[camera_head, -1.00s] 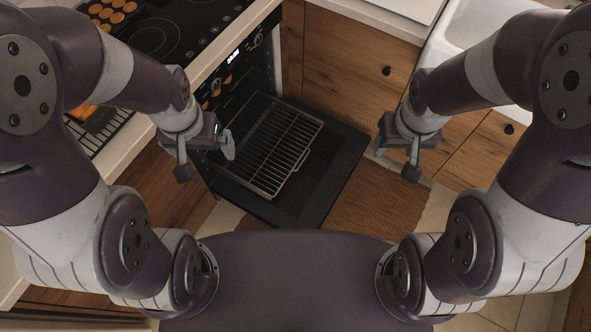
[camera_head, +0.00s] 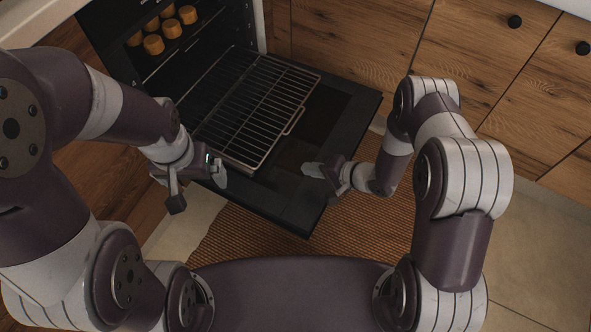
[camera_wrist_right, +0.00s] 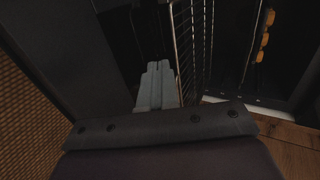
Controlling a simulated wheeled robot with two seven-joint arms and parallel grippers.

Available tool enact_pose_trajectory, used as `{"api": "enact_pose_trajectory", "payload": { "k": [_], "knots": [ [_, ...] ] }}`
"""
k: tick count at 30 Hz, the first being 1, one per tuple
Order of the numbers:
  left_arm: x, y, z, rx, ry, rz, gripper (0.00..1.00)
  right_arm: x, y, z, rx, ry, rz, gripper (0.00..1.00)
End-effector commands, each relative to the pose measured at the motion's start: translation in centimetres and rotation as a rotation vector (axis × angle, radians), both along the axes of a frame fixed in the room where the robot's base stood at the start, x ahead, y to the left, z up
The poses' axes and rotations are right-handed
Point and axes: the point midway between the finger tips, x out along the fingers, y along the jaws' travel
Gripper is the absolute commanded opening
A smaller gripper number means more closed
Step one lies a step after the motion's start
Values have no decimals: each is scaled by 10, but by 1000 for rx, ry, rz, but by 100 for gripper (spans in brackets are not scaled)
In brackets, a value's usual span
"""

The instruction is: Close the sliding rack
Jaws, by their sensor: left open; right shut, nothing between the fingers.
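The sliding rack (camera_head: 251,104) is a wire oven rack. In the head view it is pulled far out of the oven (camera_head: 215,28), over the lowered oven door (camera_head: 335,115). It also shows in the right wrist view (camera_wrist_right: 193,48), beyond the fingers. My right gripper (camera_head: 309,170) is shut and empty above the door, to the right of the rack's front edge and apart from it in the head view. Its closed fingers show in the wrist view (camera_wrist_right: 157,82). My left gripper (camera_head: 197,191) is open and empty, left of the rack's front left corner.
Several round golden pastries (camera_head: 170,28) sit on a higher level inside the oven. Wooden cabinets (camera_head: 350,35) with black knobs stand to the right of the oven. A brown woven mat (camera_head: 270,232) lies on the tiled floor (camera_head: 530,240) in front of the door.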

Motion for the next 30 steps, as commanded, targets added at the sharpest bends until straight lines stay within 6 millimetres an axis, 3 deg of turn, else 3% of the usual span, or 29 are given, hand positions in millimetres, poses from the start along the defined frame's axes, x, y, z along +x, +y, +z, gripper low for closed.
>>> {"api": "enact_pose_trajectory", "payload": {
  "k": [12, 19, 30],
  "knots": [
    [0, 0, -46, 0, 1, 0, 100, 38, 67, -49, -3, -4, 4, 0],
    [0, 0, -58, 0, 1, 0, 100, 55, 93, -44, -4, -4, 1, 0],
    [0, 0, -59, 0, 1, 0, 100, 58, 99, -42, -4, -1, -2, 0]
  ]
}}
